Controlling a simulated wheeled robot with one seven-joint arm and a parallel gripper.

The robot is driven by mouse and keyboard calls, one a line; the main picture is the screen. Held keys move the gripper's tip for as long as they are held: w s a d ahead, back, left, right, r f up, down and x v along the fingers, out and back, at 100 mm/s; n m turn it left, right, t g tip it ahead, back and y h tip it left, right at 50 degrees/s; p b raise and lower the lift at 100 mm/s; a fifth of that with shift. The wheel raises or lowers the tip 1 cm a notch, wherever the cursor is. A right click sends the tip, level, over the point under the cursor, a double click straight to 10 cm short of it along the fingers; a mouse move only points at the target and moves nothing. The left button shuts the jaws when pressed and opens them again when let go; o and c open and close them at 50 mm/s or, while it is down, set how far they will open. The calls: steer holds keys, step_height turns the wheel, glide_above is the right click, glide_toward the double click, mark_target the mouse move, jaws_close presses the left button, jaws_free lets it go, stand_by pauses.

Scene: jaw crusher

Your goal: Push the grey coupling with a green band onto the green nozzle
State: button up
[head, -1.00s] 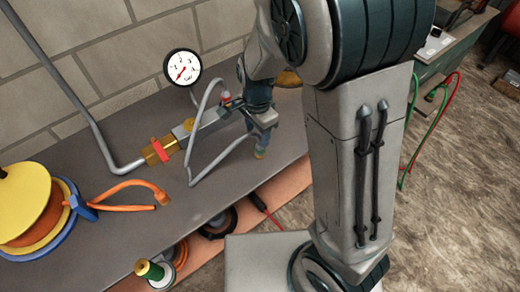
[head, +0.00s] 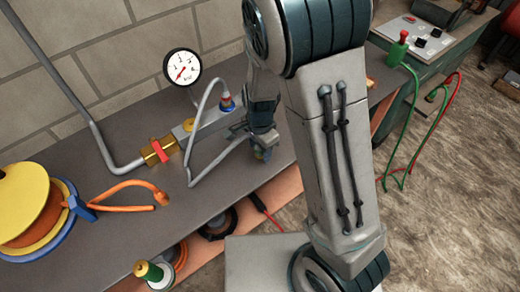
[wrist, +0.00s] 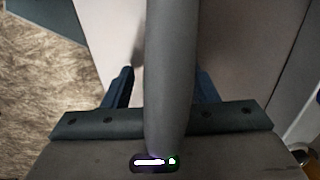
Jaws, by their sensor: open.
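My gripper (head: 262,151) hangs over the right part of the grey bench, partly hidden by my own arm. In the wrist view its two dark blue fingers (wrist: 163,88) are apart, with a thick grey hose or tube (wrist: 171,70) running between them. In the head view a grey hose (head: 190,165) loops from the manifold down to the bench and up towards my gripper. I cannot make out a grey coupling with a green band.
A yellow and orange hose reel (head: 30,210) stands left.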

steer(key=c, duration=1)
steer(key=shift+r, duration=0.1)
steer(key=shift+r, duration=0.55)
steer(key=r, duration=0.2)
steer(key=d+r, duration=0.1)
steer(key=shift+d+r, duration=0.2)
steer(key=shift+r, duration=0.15)
steer(key=d+r, duration=0.6)
steer(key=d, duration=0.4)
steer(key=shift+w+d, duration=0.15)
steer(key=shift+w, duration=0.2)
